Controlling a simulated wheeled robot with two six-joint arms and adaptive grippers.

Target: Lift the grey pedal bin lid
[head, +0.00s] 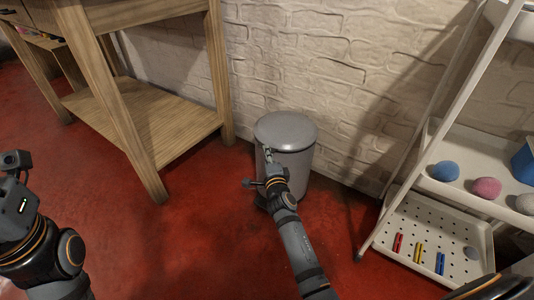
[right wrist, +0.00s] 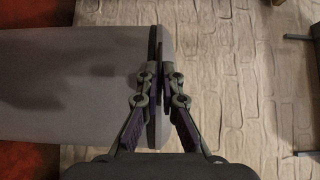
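The grey pedal bin (head: 294,170) stands upright on the red floor against the white brick wall. Its round lid (head: 284,129) lies flat and closed on top. My right gripper (head: 268,156) is at the near side of the lid's rim. In the right wrist view the bin body (right wrist: 70,80) lies sideways, with the lid (right wrist: 167,42) edge-on at its right end. The right gripper's fingers (right wrist: 160,72) are close together on either side of the lid's rim, with the edge between them. My left arm is at the left edge; its fingers do not show.
A wooden table (head: 130,100) with a low shelf stands left of the bin. A white rack (head: 408,215) on the right holds balls, including a blue one (head: 445,171), and coloured pegs (head: 418,252). Red floor is open in front of the bin.

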